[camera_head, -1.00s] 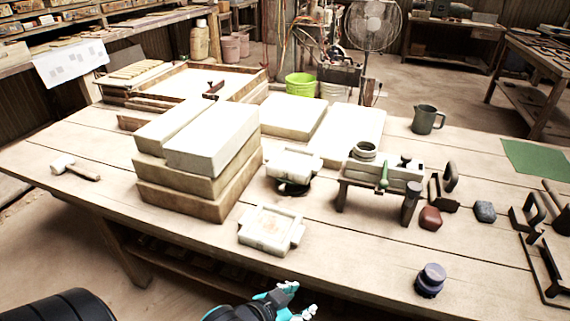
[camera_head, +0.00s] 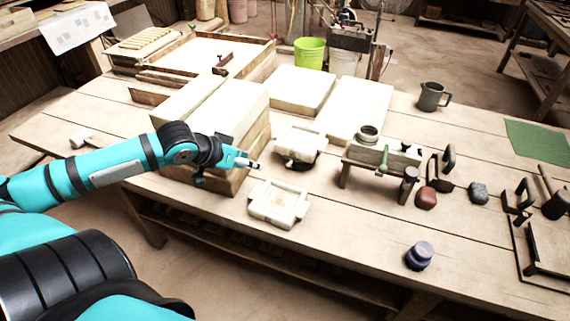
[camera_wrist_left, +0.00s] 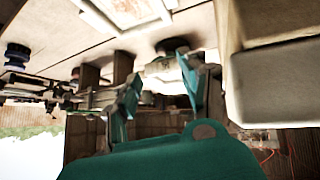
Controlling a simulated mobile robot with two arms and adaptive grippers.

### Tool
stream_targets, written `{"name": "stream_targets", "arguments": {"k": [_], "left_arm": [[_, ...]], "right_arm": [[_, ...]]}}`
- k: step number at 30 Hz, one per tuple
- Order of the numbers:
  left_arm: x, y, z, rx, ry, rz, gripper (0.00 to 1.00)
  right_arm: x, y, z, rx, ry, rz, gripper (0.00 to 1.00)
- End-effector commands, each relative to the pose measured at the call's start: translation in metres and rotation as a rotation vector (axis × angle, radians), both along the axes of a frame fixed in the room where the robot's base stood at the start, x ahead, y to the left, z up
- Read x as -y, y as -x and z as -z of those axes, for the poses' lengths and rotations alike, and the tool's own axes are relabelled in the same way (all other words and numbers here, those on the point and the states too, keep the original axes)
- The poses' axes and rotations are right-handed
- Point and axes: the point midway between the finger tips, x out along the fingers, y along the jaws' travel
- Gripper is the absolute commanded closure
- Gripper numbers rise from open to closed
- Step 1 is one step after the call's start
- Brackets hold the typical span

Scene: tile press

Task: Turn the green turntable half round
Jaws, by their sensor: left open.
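No turntable that is plainly green shows. A pale square mould with side lugs (camera_head: 299,143) stands on a dark round base, which looks like a turntable. A second pale mould (camera_head: 278,204) lies in front of it on the table. My left gripper (camera_head: 250,163) is open and empty, just left of the raised mould and apart from it, beside the stacked blocks. In the left wrist view, its two teal fingers (camera_wrist_left: 160,70) are spread, with a pale mould seen beyond them. My right gripper is not in view.
Stacked pale blocks (camera_head: 232,118) stand close behind my left gripper. A small bench (camera_head: 382,158) with a green handle stands to the right. A purple-grey stacked round piece (camera_head: 420,255) is at the front right. The table front between is clear.

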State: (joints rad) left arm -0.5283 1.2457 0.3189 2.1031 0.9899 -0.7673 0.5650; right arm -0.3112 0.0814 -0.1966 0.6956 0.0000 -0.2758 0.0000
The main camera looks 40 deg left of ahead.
Motion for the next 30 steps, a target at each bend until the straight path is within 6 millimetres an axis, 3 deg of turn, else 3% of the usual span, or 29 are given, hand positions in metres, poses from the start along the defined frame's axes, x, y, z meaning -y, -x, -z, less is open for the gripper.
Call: {"name": "stream_targets", "arguments": {"k": [3, 8, 23, 30], "left_arm": [[-0.002, -0.010, -0.013, 0.019, 0.019, -0.005, 0.57], [-0.001, -0.015, -0.013, 0.027, 0.025, -0.007, 0.57], [0.005, -0.050, 0.021, 0.029, 0.027, -0.011, 0.57], [0.013, -0.081, 0.051, 0.028, 0.029, -0.009, 0.57]], "right_arm": [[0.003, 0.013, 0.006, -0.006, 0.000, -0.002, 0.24], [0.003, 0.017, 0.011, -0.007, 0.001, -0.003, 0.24], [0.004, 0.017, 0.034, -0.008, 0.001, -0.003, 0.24], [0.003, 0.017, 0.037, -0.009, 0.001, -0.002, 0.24]]}}
